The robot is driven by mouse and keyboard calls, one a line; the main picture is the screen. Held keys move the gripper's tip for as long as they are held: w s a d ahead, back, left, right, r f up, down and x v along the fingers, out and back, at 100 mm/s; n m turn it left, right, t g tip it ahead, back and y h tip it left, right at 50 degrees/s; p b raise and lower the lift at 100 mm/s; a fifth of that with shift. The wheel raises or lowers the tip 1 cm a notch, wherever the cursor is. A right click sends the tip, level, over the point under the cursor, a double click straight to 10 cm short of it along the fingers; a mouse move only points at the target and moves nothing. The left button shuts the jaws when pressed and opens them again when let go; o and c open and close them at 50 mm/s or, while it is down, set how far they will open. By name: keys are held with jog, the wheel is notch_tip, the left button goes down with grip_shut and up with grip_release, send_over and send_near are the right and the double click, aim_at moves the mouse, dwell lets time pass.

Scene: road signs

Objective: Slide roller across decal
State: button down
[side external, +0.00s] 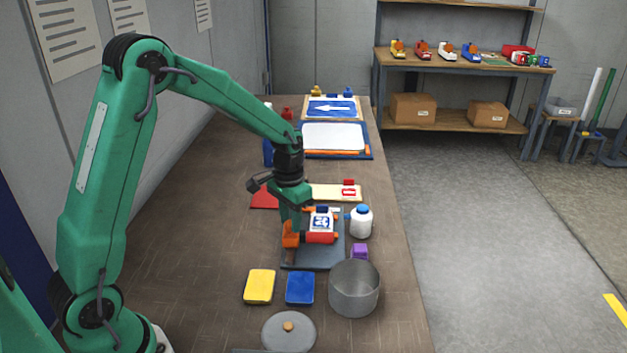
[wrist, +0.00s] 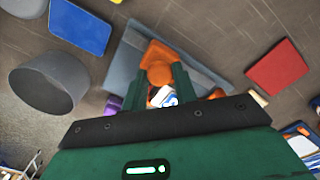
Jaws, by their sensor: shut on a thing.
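My gripper (side external: 292,222) is low over a grey plate (side external: 316,257) on the bench, its fingers closed around an orange piece (side external: 290,236). In the wrist view the orange piece (wrist: 158,54) shows between and beyond the green fingers (wrist: 162,88). It looks like the roller or part of it, but its full shape is hidden. A red block with a white and blue face (side external: 321,224) stands just right of the fingers; it is mostly covered in the wrist view (wrist: 162,97). A blue panel with a white arrow (side external: 333,107) lies at the back; I cannot tell whether it is the decal.
A white bottle (side external: 361,222), grey pot (side external: 354,288), purple block (side external: 359,251), blue pad (side external: 300,288), yellow pad (side external: 259,287) and round lid (side external: 289,333) crowd the near side. A blue-framed white board (side external: 334,137) lies behind. The bench's left side is mostly clear.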

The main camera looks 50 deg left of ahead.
jog(key=w+a, duration=0.7)
jog(key=shift+w+a+r, duration=0.1)
jog(key=shift+w, duration=0.15)
jog(key=c, duration=1.3)
grip_release()
jog(key=shift+a, duration=0.1)
jog(key=shift+o, duration=1)
jog(key=shift+s, duration=0.1)
notch_tip(320, 180, up, 8)
jog(key=shift+s, duration=0.1)
